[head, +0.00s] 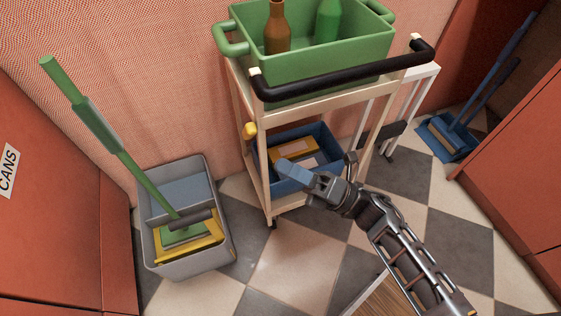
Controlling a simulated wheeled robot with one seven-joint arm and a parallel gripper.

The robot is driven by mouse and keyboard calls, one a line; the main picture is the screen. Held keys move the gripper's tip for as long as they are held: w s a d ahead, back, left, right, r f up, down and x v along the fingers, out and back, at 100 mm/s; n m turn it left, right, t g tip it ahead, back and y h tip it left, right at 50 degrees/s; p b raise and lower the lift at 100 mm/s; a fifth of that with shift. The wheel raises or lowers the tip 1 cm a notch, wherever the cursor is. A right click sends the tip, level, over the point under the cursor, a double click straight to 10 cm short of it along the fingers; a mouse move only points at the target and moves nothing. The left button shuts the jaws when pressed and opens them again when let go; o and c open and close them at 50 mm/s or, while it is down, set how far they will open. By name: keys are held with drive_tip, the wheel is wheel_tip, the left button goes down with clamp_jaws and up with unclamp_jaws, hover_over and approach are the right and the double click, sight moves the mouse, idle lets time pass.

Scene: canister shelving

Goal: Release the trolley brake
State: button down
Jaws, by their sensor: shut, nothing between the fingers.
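The trolley (317,106) is a cream frame with a black push handle (345,76) across its near side. A yellow knob (249,130) sits on its left front post; I cannot tell for sure if this is the brake. A small dark wheel (272,224) shows under the left front post. My gripper (288,168) is shut and empty, its blue-grey fingers pointing left. In the picture it is in front of the lower shelf, to the right of and below the yellow knob, apart from it. My arm hides the trolley's lower right part.
A green crate (330,54) with a brown and a green bottle stands on top. A blue bin (316,134) holding yellow packages sits on the lower shelf. A grey mop bucket (205,265) with a green-handled mop stands left. A white stand (424,72) and blue dustpan (437,146) are right.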

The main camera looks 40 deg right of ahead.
drive_tip(key=v, duration=0.7)
drive_tip(key=shift+d+f, duration=0.1)
drive_tip(key=shift+f, duration=0.05)
idle(0.3)
drive_tip(key=s+a+r+m+g+h, duration=0.25)
drive_tip(key=s+r+m+h, duration=0.35)
drive_tip(key=s+m, duration=0.6)
drive_tip(key=s+a+r+m+g+h, duration=0.1)
drive_tip(key=s+a+r+m+h, duration=0.4)
drive_tip(key=m, duration=1.2)
wheel_tip(320, 180, up, 19)
drive_tip(key=s+d+p, duration=0.2)
drive_tip(key=p, duration=1.5)
drive_tip(key=shift+s+r+g+h+p, duration=0.2)
drive_tip(key=shift+s+g+h+p, duration=0.1)
drive_tip(key=shift+g+h+p, duration=0.1)
